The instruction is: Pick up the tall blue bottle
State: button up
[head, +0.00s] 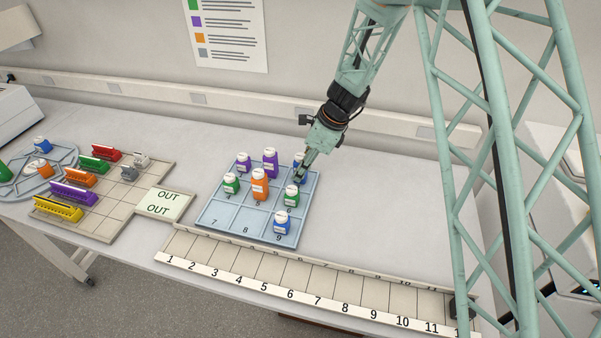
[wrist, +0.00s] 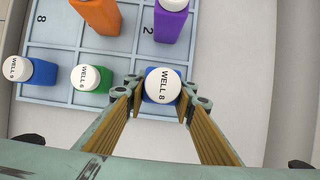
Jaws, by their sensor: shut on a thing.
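The tall blue bottle (head: 298,160) with a white cap is at the back right corner of the blue-grey tray (head: 209,221), partly hidden behind my gripper (head: 305,170). In the wrist view the bottle (wrist: 162,85) stands upright between the two fingers of my gripper (wrist: 162,96), its cap reading "WELL 8". The fingers are shut on it, one on each side. I cannot tell whether its base touches the tray.
A green bottle (head: 291,195) and a short blue bottle (head: 282,223) stand in front. Tall purple (head: 270,163) and orange (head: 260,185) bottles are close on the left. A numbered rack (head: 290,298) lies in front. The bench (head: 385,210) at right is clear.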

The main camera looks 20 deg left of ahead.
aim_at(297, 155)
jog(key=shift+r+p, duration=0.55)
jog(key=shift+r, duration=4.5)
jog(key=shift+d, duration=0.1)
